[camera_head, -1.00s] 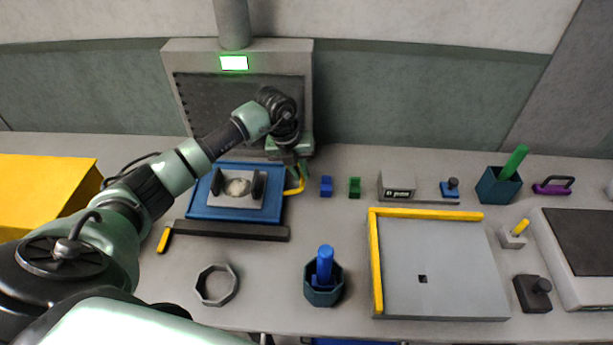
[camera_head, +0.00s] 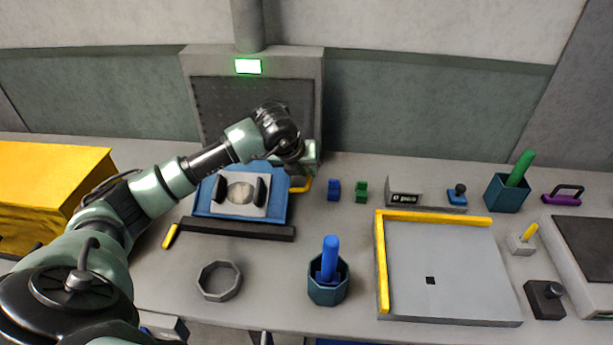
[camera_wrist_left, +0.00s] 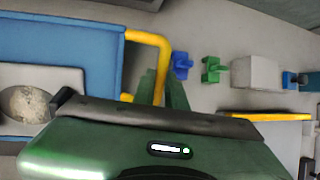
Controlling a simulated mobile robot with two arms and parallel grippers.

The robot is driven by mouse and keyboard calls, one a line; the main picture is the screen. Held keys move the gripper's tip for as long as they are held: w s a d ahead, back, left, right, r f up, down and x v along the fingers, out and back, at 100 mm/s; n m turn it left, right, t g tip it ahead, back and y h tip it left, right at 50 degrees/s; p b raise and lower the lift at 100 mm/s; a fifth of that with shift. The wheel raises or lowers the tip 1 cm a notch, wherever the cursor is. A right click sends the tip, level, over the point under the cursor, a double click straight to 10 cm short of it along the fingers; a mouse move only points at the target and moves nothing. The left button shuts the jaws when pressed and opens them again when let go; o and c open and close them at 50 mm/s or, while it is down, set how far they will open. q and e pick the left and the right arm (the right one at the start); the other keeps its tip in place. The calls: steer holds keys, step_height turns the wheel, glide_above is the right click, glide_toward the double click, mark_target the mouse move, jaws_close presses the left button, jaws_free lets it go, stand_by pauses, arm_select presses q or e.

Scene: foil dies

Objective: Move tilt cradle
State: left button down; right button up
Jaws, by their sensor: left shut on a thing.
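The tilt cradle (camera_head: 283,209) is a blue tray at the back left of the bench, behind a dark bar. It holds a grey plate with a round speckled disc (camera_head: 240,193) between two black pads. A yellow handle (camera_head: 304,185) sticks out from its right side; the handle also shows in the left wrist view (camera_wrist_left: 150,38). My left gripper (camera_wrist_left: 161,90) is shut on the handle, its green fingers either side of the yellow bar. In the head view my left gripper (camera_head: 300,175) partly covers the handle. My right gripper is not in view.
Blue and green clips (camera_head: 361,191) stand just right of the handle. A grey panel with a green-lit display (camera_head: 248,67) stands behind. A grey ring (camera_head: 219,281), a teal cup (camera_head: 328,288) and a yellow-edged tray (camera_head: 450,270) are in front. A yellow box (camera_head: 50,195) is at left.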

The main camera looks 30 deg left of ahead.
arm_select(q)
steer(key=shift+r, duration=0.4)
steer(key=c, duration=1.5)
jaws_free()
steer(key=shift+o, duration=0.2)
steer(key=shift+s+d+f, duration=0.1)
steer(key=shift+s, duration=0.1)
steer(key=b+v, duration=0.2)
steer(key=v, duration=0.6)
